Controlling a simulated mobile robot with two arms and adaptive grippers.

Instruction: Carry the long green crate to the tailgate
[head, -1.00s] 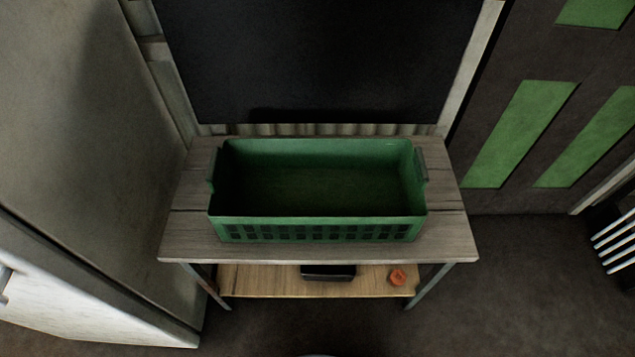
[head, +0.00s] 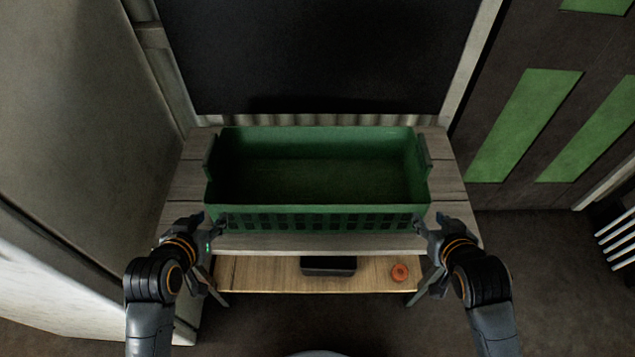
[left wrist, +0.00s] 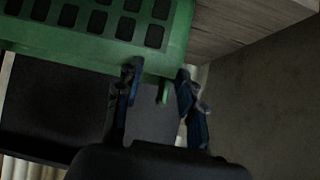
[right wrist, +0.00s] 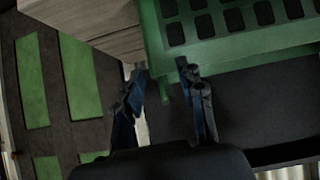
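The long green crate (head: 317,219) sits upright on the wooden table. It is open-topped and looks empty, with slots along its front wall and a handle at each short end. My left gripper (head: 207,222) is at its front left corner, and my right gripper (head: 432,228) is at its front right corner. In the left wrist view my left gripper (left wrist: 157,75) is open, with the crate (left wrist: 60,42) beyond its fingers. In the right wrist view my right gripper (right wrist: 162,75) is open beside the crate (right wrist: 225,55). Neither holds anything. No tailgate is recognisable.
The table (head: 450,190) has a lower shelf (head: 240,274) with a black box (head: 328,265) and an orange ring-shaped item (head: 400,272). A dark panel (head: 320,60) stands behind. A pale cabinet-like body (head: 80,130) is close on the left.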

